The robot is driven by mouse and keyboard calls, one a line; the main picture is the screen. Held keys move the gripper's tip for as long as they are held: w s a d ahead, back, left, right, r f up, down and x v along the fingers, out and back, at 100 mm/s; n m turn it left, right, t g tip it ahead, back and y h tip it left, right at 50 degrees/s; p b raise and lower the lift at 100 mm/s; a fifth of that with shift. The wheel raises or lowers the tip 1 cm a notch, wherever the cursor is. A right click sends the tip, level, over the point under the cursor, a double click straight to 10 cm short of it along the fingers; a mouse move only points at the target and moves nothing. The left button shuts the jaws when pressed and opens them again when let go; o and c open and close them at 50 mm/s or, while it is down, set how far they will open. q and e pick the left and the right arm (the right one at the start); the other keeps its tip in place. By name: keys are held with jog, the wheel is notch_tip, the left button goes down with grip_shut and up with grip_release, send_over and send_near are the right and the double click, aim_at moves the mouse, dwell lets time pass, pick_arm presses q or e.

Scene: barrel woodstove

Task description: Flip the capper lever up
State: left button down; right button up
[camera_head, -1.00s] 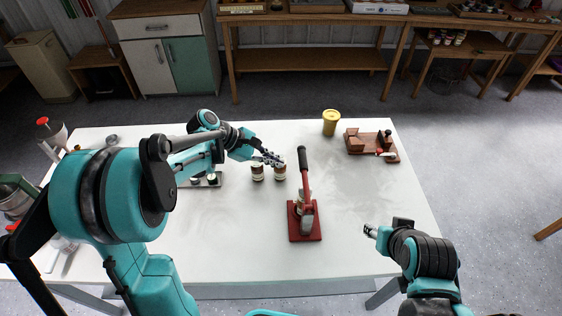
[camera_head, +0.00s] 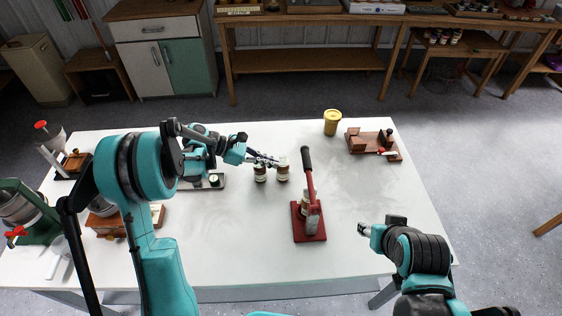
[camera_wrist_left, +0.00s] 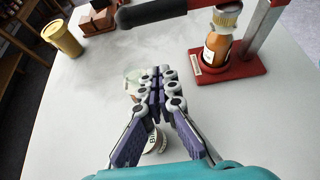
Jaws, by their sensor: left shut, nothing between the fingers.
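The red capper (camera_head: 309,222) stands on the white table with its lever's black handle (camera_head: 306,158) pointing up and away. In the left wrist view the black handle (camera_wrist_left: 152,12) crosses the top edge, and a brown bottle (camera_wrist_left: 217,45) with a pale cap stands on the capper's red base (camera_wrist_left: 238,68). My left gripper (camera_head: 274,161) is shut and empty, left of the handle and apart from it, by two small jars (camera_head: 283,171). Its closed fingers (camera_wrist_left: 157,82) partly hide a jar below them in the wrist view. My right gripper (camera_head: 363,229) is right of the capper, its fingers too small to judge.
A yellow cup (camera_head: 332,122) stands at the far edge and a wooden block device (camera_head: 373,144) to its right. A green mill (camera_head: 33,212) and wooden boxes (camera_head: 108,222) are at the left. The table between capper and far edge is clear.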

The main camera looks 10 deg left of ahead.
pick_arm(q)
jog(key=b+x, duration=0.2)
jog(key=x, duration=0.7)
jog(key=shift+a+f+b, duration=0.1)
jog(key=shift+f+b, duration=0.05)
jog(key=shift+b, duration=0.15)
jog(key=r, duration=0.4)
jog(key=shift+w+d+r, duration=0.1)
jog(key=shift+d, duration=0.25)
jog(key=shift+r, duration=0.1)
jog(key=s+r+m+t+p, duration=0.4)
jog(key=r+m+t+p, duration=0.15)
jog(key=r, duration=0.75)
jog(key=s+d+r+m+t+p, duration=0.1)
jog(key=s+d+r+m, duration=0.1)
jog(key=s, duration=0.5)
jog(key=s+d+r+m+t+h+p, duration=0.1)
jog(key=s+r+m+t, duration=0.1)
jog(key=s+r, duration=0.3)
jog(key=s+m, duration=0.1)
jog(key=s, duration=0.2)
jog(key=shift+d, duration=0.4)
